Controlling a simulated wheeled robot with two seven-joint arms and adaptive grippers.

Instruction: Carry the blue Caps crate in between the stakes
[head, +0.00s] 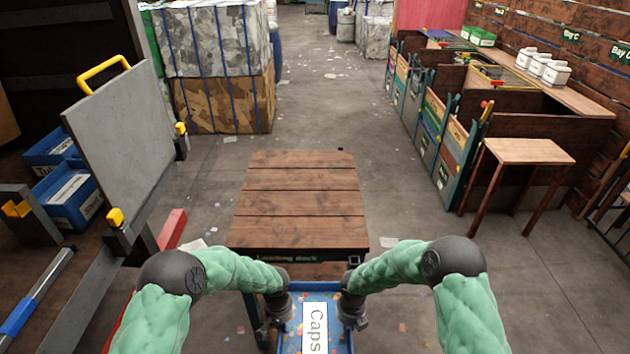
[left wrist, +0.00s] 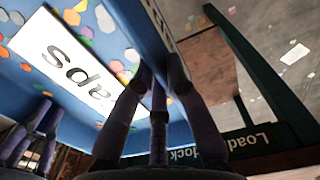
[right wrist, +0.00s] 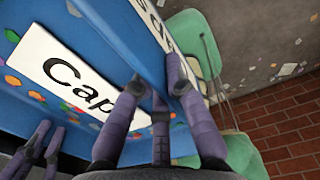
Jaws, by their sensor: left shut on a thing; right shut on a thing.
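The blue Caps crate (head: 338,318) is at the bottom centre of the head view, with a white "Caps" label and coloured spots. My left gripper (head: 278,318) is shut on its left wall and my right gripper (head: 350,316) on its right wall. In the left wrist view the fingers (left wrist: 158,85) straddle the crate wall (left wrist: 125,20). The right wrist view shows the same grip (right wrist: 155,90) on the opposite wall (right wrist: 110,25). The crate's near end is cut off. Teal posts (head: 472,150) stand at the right rack; I cannot tell if these are the stakes.
A wooden-topped loading dock (head: 300,205) stands just ahead of the crate. A grey panel (head: 120,140) with yellow handle is at left, near blue bins (head: 72,195). Bales (head: 225,95) stand behind. A small wooden table (head: 528,152) is at right.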

